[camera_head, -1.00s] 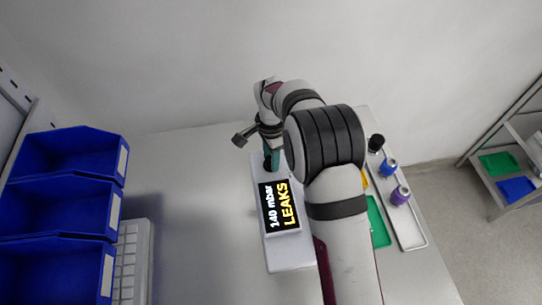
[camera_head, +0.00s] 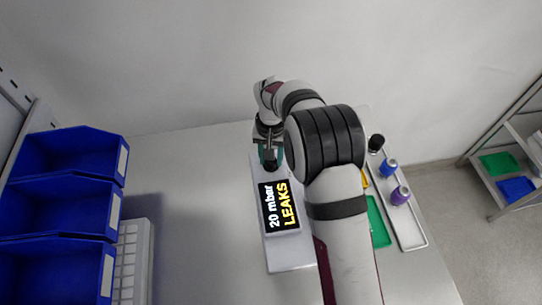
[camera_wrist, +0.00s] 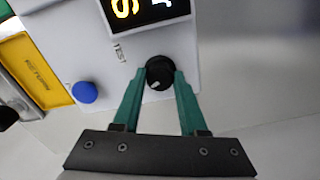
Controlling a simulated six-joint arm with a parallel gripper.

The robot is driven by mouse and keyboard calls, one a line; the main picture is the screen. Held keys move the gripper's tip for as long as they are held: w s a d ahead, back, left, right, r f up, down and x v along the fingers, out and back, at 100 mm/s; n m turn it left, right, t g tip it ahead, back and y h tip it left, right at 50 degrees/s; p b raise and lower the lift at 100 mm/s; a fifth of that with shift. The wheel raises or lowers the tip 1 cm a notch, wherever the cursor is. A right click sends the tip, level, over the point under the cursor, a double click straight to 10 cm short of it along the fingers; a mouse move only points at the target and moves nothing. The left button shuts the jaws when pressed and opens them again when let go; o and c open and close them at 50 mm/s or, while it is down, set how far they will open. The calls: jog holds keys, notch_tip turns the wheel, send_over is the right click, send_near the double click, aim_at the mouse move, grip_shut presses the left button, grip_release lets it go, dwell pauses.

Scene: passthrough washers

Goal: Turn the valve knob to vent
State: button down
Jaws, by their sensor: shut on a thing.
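The black valve knob (camera_wrist: 160,73) is on the front of a white tester box (camera_head: 291,254), with a pale mark at its lower left edge. My gripper (camera_wrist: 159,80) has its green fingers shut on the knob, one on each side. In the head view my gripper (camera_head: 269,157) is at the far end of the box, and the knob is hidden there. The box's display (camera_head: 281,207) reads "20 mbar LEAKS". No vent label is readable.
A blue button (camera_wrist: 84,92) is left of the knob in the wrist view, near a yellow tray (camera_wrist: 36,70). Blue bins (camera_head: 62,205) stand at the left. A metal tray (camera_head: 414,238) with purple and blue pieces lies at the right. The table's middle left is clear.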

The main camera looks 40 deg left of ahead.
jog(key=shift+n, duration=2)
jog(key=shift+c, duration=2.2)
grip_release()
notch_tip(320, 180, up, 16)
